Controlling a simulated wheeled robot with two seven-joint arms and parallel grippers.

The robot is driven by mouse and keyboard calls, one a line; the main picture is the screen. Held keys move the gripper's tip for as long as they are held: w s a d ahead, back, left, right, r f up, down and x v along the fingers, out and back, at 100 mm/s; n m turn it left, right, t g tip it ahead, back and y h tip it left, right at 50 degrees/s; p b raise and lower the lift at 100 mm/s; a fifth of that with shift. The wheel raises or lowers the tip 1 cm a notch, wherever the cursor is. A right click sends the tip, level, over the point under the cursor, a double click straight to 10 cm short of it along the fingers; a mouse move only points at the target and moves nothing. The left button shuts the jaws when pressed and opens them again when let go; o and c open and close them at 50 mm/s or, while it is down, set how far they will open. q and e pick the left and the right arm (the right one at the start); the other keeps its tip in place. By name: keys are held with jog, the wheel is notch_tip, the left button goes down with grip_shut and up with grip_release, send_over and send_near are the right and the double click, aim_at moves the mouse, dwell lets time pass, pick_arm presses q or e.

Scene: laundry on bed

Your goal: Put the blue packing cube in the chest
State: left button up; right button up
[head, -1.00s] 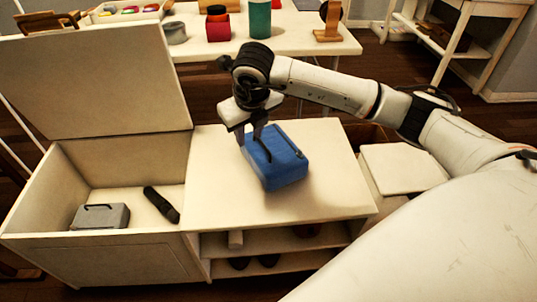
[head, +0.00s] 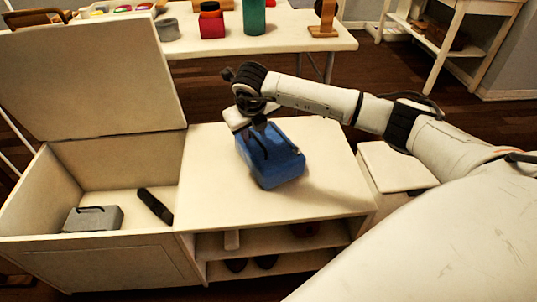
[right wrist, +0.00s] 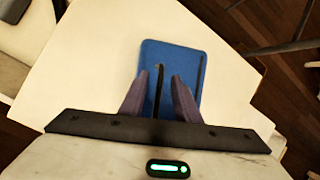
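The blue packing cube (head: 277,165) lies on the cream top beside the chest, with a dark strap handle on its upper face. My right gripper (head: 259,144) is over the cube's left part in the head view. In the right wrist view, its two fingers (right wrist: 160,88) are apart, with the cube (right wrist: 185,55) below them and the dark handle showing between them. I cannot tell whether they touch it. The chest (head: 115,241) stands at the left with its lid (head: 90,75) raised. My left gripper is not in view.
Inside the chest are a grey case (head: 93,218) and a dark cylindrical item (head: 155,205), with free floor around them. Shelves with small items lie under the cream top (head: 215,165). A white table (head: 285,40) with several objects stands behind.

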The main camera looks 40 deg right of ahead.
grip_shut()
jog(key=shift+r, duration=0.1)
dwell(1.3)
